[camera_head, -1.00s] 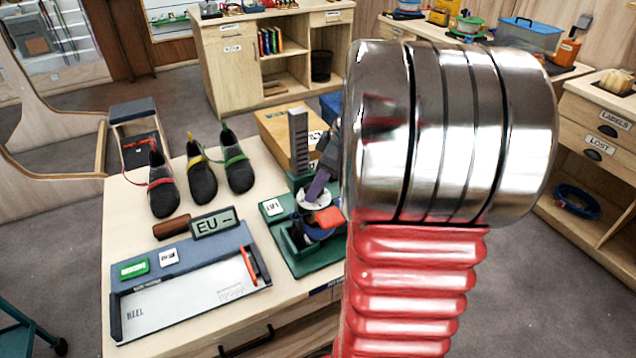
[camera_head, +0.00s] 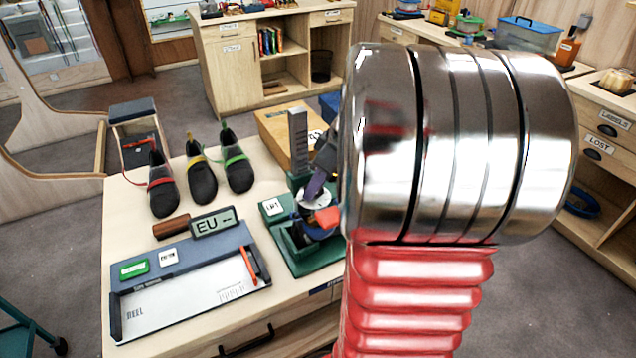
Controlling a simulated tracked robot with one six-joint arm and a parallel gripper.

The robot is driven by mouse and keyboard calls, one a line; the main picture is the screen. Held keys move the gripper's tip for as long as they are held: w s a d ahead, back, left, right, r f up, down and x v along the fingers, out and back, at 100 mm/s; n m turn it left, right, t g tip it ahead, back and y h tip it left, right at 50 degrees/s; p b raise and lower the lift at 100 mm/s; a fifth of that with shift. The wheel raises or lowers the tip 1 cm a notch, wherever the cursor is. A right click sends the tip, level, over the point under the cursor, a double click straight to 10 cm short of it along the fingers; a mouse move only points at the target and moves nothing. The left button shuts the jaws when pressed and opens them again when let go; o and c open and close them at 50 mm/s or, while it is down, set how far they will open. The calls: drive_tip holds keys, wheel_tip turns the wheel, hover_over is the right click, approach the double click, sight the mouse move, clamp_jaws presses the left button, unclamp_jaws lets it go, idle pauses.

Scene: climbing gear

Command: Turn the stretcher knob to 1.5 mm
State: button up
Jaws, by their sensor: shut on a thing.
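The stretcher is a green stand (camera_head: 312,262) with an upright grey toothed bar (camera_head: 298,140), at the right side of the bench. Its round knob (camera_head: 318,202), with a pale face, sits low in front of the bar. My gripper (camera_head: 318,190) reaches down from behind my arm with a dark body and a purplish finger at the knob. It is shut on the knob. An orange-red piece (camera_head: 327,217) shows beside it. My large silver and red arm link hides the stand's right side. The scale marks are too small to read.
Three dark shoes (camera_head: 202,180) with coloured straps stand at the bench's back left. A foot-measuring board (camera_head: 190,295) and an "EU" display (camera_head: 212,222) lie left of the stand. A wooden box (camera_head: 283,125) is behind it.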

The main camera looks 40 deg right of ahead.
drive_tip(key=m, duration=0.2)
drive_tip(key=m+h, duration=0.1)
drive_tip(key=m, duration=0.1)
drive_tip(key=m+h, duration=0.1)
drive_tip(key=m, duration=0.1)
drive_tip(key=shift+a+m, duration=0.3)
drive_tip(key=shift+a, duration=0.05)
drive_tip(key=shift+w+a+m+g+h, duration=0.15)
drive_tip(key=shift+m+h, duration=0.3)
drive_tip(key=shift+m, duration=0.6)
drive_tip(key=shift+s+m+g+h, duration=0.15)
drive_tip(key=shift+m+h, duration=0.25)
drive_tip(key=shift+m, duration=0.6)
drive_tip(key=shift+w+a+m+g+h, duration=0.15)
drive_tip(key=shift+m+h, duration=0.3)
drive_tip(key=shift+m, duration=0.6)
drive_tip(key=m+g, duration=0.1)
drive_tip(key=m, duration=0.2)
drive_tip(key=m+g+h, duration=0.1)
drive_tip(key=m, duration=0.2)
drive_tip(key=shift+w+f, duration=0.1)
drive_tip(key=shift+w, duration=0.1)
drive_tip(key=m, duration=0.2)
drive_tip(key=m+g, duration=0.1)
drive_tip(key=m, duration=0.1)
drive_tip(key=m+g, duration=0.1)
drive_tip(key=m, duration=0.1)
drive_tip(key=shift+w+g, duration=0.25)
drive_tip(key=o, duration=1.1)
drive_tip(key=shift+c, duration=0.2)
